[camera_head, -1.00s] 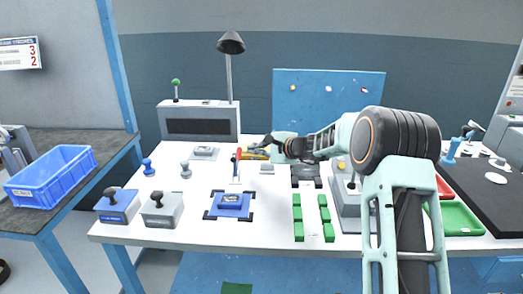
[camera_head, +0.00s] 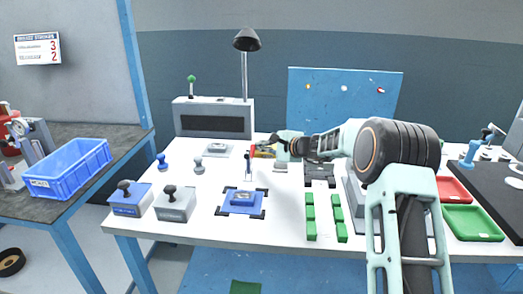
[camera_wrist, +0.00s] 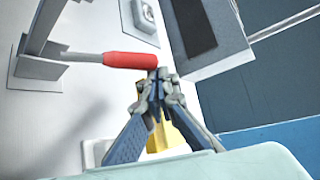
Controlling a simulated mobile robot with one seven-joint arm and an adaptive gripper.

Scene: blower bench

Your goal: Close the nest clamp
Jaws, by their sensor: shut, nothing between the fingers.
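The nest clamp (camera_head: 248,172) stands at the back edge of the blue nest (camera_head: 241,203) on the white bench. Its red handle (camera_head: 253,152) points up in the head view. In the wrist view the red handle (camera_wrist: 130,60) lies across the picture, with the clamp's grey base (camera_wrist: 36,75) at left. My gripper (camera_wrist: 160,78) is shut and empty, its fingertips right by the handle's free end; I cannot tell whether they touch. In the head view my gripper (camera_head: 268,146) is just right of the handle and partly blurs into it.
A yellow item (camera_head: 263,154) lies behind my gripper. A grey box with a dark panel (camera_head: 214,120) and a lamp (camera_head: 246,42) stand at the back. Two knobbed blocks (camera_head: 176,205) are left of the nest; green blocks (camera_head: 310,216) are right.

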